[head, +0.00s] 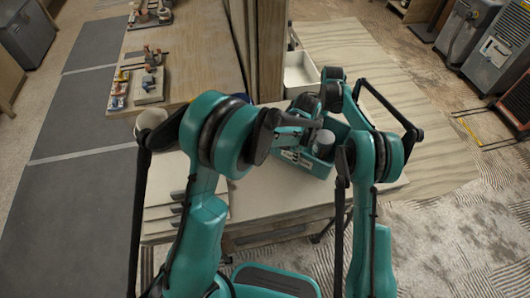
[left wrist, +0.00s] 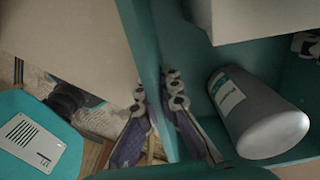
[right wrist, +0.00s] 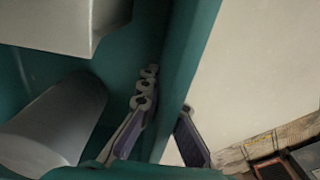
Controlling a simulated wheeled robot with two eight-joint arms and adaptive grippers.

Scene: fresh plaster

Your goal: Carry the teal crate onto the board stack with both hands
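The teal crate (head: 312,166) is in the middle of the head view, over the pale tabletop, with a grey-white cylinder (head: 323,143) inside. In the left wrist view, my left gripper (left wrist: 160,115) has one finger on each side of a crate wall (left wrist: 152,60), closed on it. In the right wrist view, my right gripper (right wrist: 165,112) likewise straddles the opposite wall (right wrist: 190,60). The cylinder lies tilted in the left wrist view (left wrist: 245,105). My arms partly hide the crate in the head view; whether it touches the table is unclear. Broad wood-grained boards (head: 435,140) lie at right.
A white bin (head: 300,72) stands just behind the crate. Upright planks (head: 262,50) rise behind my left arm. Dark-edged pieces (head: 175,208) lie on the table at left. Grey machines (head: 465,38) stand far right. A wooden bench (head: 190,60) holds small tools.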

